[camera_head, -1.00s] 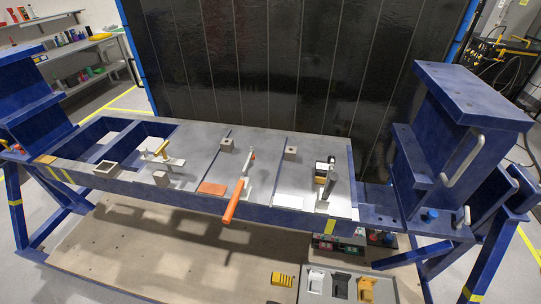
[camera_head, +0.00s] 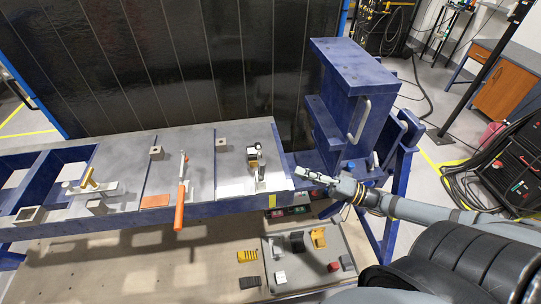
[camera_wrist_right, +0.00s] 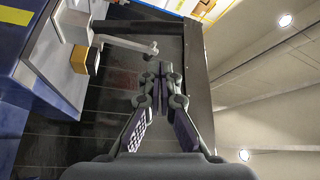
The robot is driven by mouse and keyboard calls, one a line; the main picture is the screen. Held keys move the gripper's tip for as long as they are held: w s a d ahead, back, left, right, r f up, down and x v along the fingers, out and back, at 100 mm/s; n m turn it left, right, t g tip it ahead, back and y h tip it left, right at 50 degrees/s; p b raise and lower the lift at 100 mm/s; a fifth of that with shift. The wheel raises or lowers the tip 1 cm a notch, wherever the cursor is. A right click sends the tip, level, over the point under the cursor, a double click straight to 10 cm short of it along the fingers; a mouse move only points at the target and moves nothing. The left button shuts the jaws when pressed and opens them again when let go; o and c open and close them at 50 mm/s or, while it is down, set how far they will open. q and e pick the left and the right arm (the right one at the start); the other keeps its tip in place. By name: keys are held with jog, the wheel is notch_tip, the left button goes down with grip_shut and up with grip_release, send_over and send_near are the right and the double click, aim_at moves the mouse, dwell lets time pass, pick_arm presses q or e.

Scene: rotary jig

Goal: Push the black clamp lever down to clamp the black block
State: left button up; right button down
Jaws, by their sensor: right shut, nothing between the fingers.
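The clamp with its dark lever (camera_head: 260,168) stands at the right end of the blue jig's top plate in the head view. A small black block with tan faces (camera_head: 252,155) sits beside it; the contact between them is too small to make out. The right wrist view shows a pale clamp arm (camera_wrist_right: 128,46) and a tan-sided block (camera_wrist_right: 80,58) at upper left. My right gripper (camera_head: 300,171) is shut and empty, to the right of the clamp and apart from it. Its closed fingers also show in the right wrist view (camera_wrist_right: 159,72). My left gripper is not in view.
A clamp with an orange handle (camera_head: 180,205) stands left of the black one. A tall blue bracket with a pale handle (camera_head: 360,120) rises behind my right forearm. A grey tray (camera_head: 340,262) with several small parts lies below the jig's front.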

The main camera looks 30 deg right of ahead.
aim_at(261, 171)
jog(key=shift+a+r, duration=0.1)
jog(key=b+x, duration=0.5)
jog(key=x, duration=0.4)
jog(key=shift+w+a, duration=0.25)
jog(key=shift+w, duration=0.1)
